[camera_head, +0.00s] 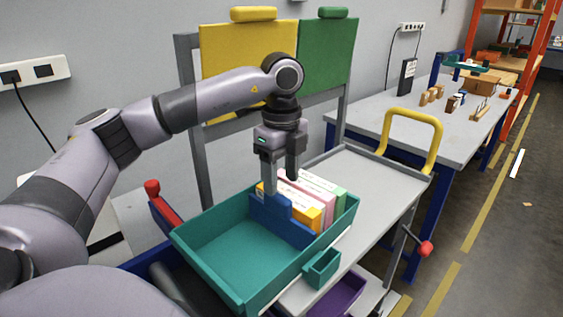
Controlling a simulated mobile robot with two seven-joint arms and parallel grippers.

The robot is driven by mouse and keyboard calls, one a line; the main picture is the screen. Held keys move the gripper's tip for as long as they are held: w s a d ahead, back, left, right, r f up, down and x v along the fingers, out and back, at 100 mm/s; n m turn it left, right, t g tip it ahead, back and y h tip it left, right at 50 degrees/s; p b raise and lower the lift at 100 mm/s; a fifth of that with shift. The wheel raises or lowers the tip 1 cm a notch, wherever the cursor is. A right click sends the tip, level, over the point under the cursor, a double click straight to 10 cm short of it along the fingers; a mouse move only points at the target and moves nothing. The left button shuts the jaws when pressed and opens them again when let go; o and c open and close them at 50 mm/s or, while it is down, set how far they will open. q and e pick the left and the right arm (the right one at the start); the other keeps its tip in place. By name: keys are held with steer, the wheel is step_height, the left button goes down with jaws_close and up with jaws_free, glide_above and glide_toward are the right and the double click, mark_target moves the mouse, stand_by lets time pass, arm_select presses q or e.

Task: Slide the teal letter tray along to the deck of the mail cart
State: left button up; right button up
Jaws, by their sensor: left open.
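The teal letter tray (215,233) is in the lower middle of the head view. It holds a blue divider (283,224) and several upright envelopes or folders (306,197) in its right part; its left part is empty. Its right part lies over the grey deck (381,185) of the mail cart, which has a yellow handle (438,142) at the far end. My left gripper (281,183) points down over the tray, open, with its fingers close to the blue divider. I cannot tell whether they touch it. My right gripper is not in view.
A red knob (152,187) stands left of the tray and another red knob (426,248) is at the cart's right side. A purple tray (338,296) sits on the lower level. Yellow and green boards (247,66) stand behind. A grey workbench (420,125) with small items is at right. The far deck is clear.

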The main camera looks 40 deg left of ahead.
mark_target(281, 197)
arm_select(q)
steer(key=shift+f, duration=2.2)
jaws_close()
